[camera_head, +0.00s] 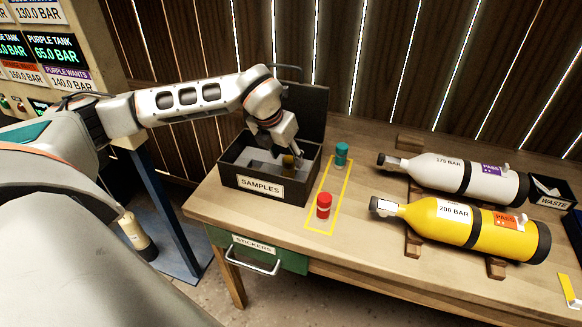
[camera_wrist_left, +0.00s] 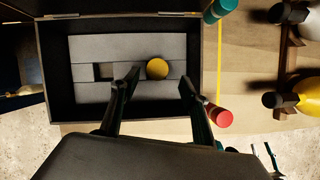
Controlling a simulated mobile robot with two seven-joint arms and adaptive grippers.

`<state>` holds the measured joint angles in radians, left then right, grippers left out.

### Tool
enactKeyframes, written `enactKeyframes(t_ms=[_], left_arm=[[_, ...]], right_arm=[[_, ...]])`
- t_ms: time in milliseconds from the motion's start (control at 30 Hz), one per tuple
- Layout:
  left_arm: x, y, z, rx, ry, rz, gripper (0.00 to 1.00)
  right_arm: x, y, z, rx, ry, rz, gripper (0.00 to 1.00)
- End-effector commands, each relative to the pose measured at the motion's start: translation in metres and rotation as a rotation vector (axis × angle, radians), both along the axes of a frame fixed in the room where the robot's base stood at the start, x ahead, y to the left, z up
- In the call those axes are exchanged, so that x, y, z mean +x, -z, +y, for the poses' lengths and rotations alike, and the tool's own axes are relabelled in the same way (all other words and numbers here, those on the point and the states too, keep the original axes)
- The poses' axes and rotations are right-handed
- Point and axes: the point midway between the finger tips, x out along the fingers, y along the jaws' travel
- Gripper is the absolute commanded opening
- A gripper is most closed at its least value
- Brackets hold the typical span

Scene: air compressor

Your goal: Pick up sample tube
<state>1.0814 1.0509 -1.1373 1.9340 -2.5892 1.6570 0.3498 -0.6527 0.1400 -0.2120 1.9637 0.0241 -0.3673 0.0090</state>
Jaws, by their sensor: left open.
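A sample tube with a round yellow top (camera_wrist_left: 157,69) stands in the grey foam of the black SAMPLES box (camera_head: 262,188). In the head view the yellow tube (camera_head: 289,162) is partly hidden by my gripper. My left gripper (camera_wrist_left: 160,82) is open above the box, its fingers either side of the yellow top in the picture; I cannot tell whether they touch it. It also shows in the head view (camera_head: 291,150). A red tube (camera_head: 323,205) and a teal tube (camera_head: 341,154) stand on the table right of the box. My right gripper is out of view.
A yellow outline (camera_head: 320,234) on the table surrounds the red and teal tubes. The box's open lid (camera_head: 308,112) stands up at the back. A white cylinder (camera_head: 450,172) and a yellow cylinder (camera_head: 455,220) lie at the right, near a WASTE bin (camera_head: 552,199).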

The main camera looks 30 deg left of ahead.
Motion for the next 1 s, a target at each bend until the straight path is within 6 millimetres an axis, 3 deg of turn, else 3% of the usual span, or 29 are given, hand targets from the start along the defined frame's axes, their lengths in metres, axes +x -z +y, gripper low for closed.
enactKeyframes(t_ms=[400,700,733,900,1000], left_arm=[[0.020,0.047,0.006,0.001,0.000,0.000,0.45],[0.022,0.052,0.006,0.001,0.000,-0.001,0.45],[0.022,0.052,0.006,0.001,0.000,-0.001,0.43],[0.022,0.052,0.006,0.001,0.000,-0.001,0.03],[0.022,0.052,0.006,0.001,0.000,-0.001,0.03]], right_arm=[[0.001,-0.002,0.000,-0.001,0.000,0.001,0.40],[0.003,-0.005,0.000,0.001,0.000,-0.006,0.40],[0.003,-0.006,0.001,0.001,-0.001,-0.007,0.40],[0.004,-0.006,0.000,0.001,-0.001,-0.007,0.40],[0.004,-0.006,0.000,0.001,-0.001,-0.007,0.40]])
